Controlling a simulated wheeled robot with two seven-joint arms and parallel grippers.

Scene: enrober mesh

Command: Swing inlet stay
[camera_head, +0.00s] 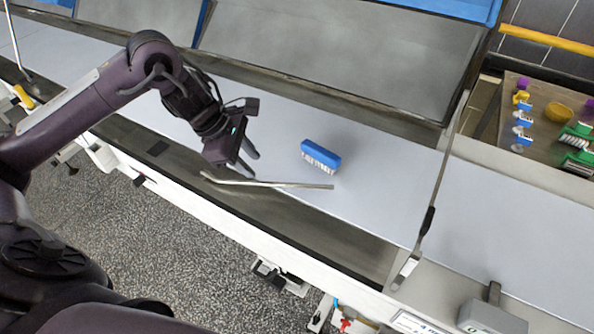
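A thin bent metal bar (290,185) extends over the front edge of the grey belt surface, just below my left gripper. A second long stay (440,180) with a black grip slopes from the raised panel down to the front rail at right. I cannot tell which one is the inlet stay. My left gripper (251,162) has its two fingers apart, with nothing visible between them. It is close above the bent bar; contact cannot be told. My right gripper is out of view.
A blue brush (321,155) lies on the belt surface (375,150), right of my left gripper. Large tilted grey panels (345,50) stand behind. A tray (545,125) with small coloured items is at right. A grey box (490,318) is at bottom right.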

